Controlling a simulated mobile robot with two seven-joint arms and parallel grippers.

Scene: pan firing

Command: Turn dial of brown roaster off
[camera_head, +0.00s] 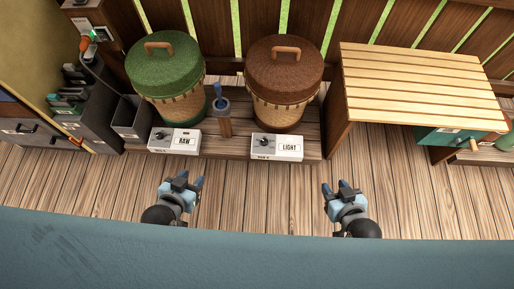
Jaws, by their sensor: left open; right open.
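The brown roaster (285,75) is a round drum with a brown lid and a tan handle, standing on a low wooden bench. In front of it is a white control box (288,148) labelled LIGHT, with a small dark dial (264,143) on its left side. The dial's exact setting is too small to tell. My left gripper (189,183) is open and empty, in front of and below the bench. My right gripper (339,186) is open and empty, to the right of the box and apart from it.
A green-lidded roaster (165,80) stands to the left, with a box labelled RAW (174,141). A grey holder with a blue-handled tool (220,104) sits between the roasters. A slatted wooden table (420,82) is at right. The plank floor (260,190) between my grippers is clear.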

